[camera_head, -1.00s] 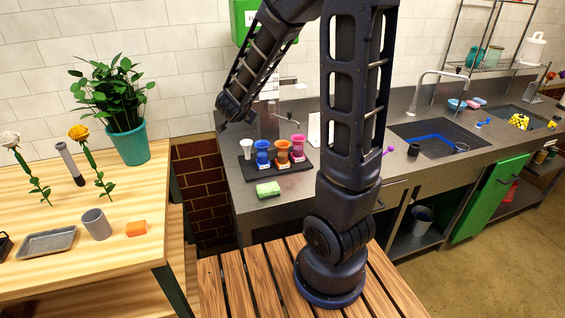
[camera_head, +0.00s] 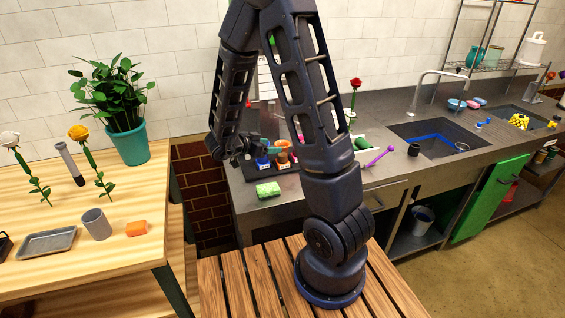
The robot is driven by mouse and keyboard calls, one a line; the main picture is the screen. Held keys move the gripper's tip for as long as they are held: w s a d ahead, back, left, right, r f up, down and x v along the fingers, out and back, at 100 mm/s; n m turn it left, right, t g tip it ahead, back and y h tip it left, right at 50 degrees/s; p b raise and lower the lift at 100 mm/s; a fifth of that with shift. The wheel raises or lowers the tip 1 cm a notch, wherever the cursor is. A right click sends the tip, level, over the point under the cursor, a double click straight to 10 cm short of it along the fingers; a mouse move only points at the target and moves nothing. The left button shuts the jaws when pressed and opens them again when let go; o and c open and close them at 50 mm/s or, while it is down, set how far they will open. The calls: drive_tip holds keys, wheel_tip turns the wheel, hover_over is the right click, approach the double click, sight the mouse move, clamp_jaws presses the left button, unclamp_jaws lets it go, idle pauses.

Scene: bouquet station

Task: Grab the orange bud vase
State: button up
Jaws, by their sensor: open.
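The orange bud vase (camera_head: 283,158) stands on a dark tray (camera_head: 250,177) on the grey counter, between a blue vase (camera_head: 262,161) on its left and a pink one at its right, which is largely hidden by my arm. My gripper (camera_head: 272,150) is open, reaching in from the left at the height of the vases' upper parts. Its tips overlap the orange vase in this view. Whether they are around it or in front of it is too small to tell.
A red rose (camera_head: 354,95) and a purple tool (camera_head: 380,156) are to the right.

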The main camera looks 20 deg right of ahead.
sight(286, 145)
drive_tip(key=shift+w+x, duration=0.1)
drive_tip(key=shift+x, duration=1.55)
drive_tip(key=shift+w+x, duration=0.15)
drive_tip(key=shift+x, duration=1.5)
drive_tip(key=shift+a+f, duration=0.1)
drive_tip(key=shift+a, duration=0.05)
clamp_jaws()
